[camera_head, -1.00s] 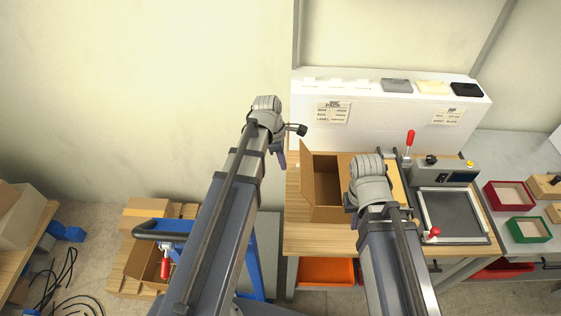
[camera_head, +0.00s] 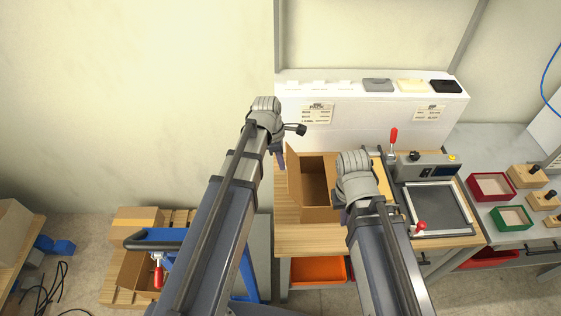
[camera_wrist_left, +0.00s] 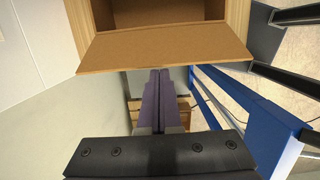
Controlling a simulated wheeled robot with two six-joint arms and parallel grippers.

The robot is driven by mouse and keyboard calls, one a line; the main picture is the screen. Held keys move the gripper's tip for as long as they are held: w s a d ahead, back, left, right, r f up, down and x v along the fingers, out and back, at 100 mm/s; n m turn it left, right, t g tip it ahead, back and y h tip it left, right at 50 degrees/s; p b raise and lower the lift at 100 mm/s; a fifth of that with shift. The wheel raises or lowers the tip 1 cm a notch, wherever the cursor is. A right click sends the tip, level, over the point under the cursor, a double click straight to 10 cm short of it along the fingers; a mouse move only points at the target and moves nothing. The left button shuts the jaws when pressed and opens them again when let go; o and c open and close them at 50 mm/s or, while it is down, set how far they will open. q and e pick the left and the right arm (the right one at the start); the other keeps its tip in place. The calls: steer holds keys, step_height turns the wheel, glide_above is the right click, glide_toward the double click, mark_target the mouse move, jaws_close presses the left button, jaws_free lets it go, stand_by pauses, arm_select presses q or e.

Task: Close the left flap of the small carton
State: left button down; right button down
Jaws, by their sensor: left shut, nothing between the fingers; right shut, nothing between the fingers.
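The small carton (camera_head: 314,181) is brown and stands on the wooden bench, its opening showing a dark inside. Its left flap (camera_head: 293,172) stands out open on the left side. In the left wrist view the flap (camera_wrist_left: 165,48) spreads across the top, below the carton's inside (camera_wrist_left: 158,12). My left gripper (camera_head: 283,161) is shut and empty, just left of the flap. In the left wrist view its fingertips (camera_wrist_left: 160,73) reach the flap's outer edge; I cannot tell if they touch. My right gripper (camera_head: 340,200) is shut at the carton's right side, its fingers mostly hidden by my wrist.
A sealing machine (camera_head: 437,205) with a red-handled lever stands right of the carton. A white shelf unit (camera_head: 375,118) closes off the back. Red (camera_head: 491,187) and green (camera_head: 511,217) trays lie far right. A blue cart frame (camera_head: 185,236) stands lower left of the bench.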

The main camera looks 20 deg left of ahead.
arm_select(q)
steer(key=shift+w+d+r+y+p, duration=0.1)
steer(key=shift+d+r+y+p, duration=0.2)
steer(key=shift+y, duration=0.2)
stand_by(0.3)
